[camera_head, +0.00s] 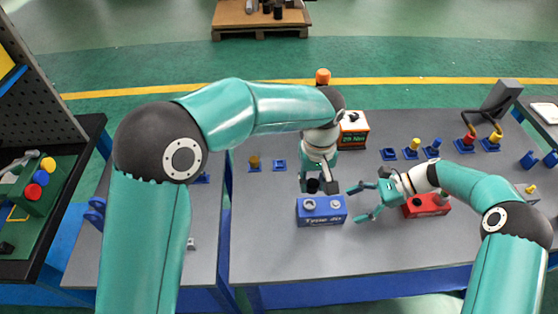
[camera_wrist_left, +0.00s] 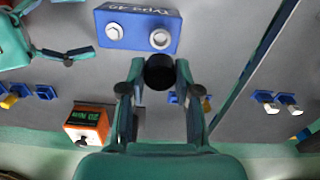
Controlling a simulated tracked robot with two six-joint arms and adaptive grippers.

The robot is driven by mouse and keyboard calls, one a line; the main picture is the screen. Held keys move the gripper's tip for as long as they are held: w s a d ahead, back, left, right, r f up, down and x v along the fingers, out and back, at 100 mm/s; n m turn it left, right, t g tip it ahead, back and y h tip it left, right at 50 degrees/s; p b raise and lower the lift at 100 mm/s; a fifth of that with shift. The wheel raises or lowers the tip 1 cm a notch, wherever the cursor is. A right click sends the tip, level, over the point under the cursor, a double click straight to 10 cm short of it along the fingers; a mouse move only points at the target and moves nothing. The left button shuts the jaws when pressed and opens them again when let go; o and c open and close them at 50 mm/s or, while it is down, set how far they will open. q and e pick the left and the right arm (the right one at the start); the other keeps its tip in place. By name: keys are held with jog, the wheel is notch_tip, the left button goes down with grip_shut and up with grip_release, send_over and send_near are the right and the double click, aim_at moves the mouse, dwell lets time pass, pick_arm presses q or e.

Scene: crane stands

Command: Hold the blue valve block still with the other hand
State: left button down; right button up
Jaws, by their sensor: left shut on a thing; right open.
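The blue valve block (camera_head: 322,219) stands on the grey table, with two round grey fittings on top. In the left wrist view the block (camera_wrist_left: 137,42) shows a hex-headed fitting and an open ring. My left gripper (camera_head: 318,186) is above the block's far edge, pointing down, shut on a black round part (camera_wrist_left: 160,72). The part's underside is hidden. My right gripper (camera_head: 355,204) is open and empty, just right of the block, its fingers pointing left towards it. It seems apart from the block. One of its fingers shows in the left wrist view (camera_wrist_left: 68,55).
A red block (camera_head: 428,206) sits behind the right gripper's wrist. An orange-and-black box (camera_head: 354,130) with a display stands at the back. Several blue holders with yellow or red parts line the table's far side. The table in front of the block is clear.

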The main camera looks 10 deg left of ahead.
aim_at(342, 210)
jog(key=shift+x, duration=2.2)
jog(key=c, duration=1.2)
jog(key=shift+c, duration=0.2)
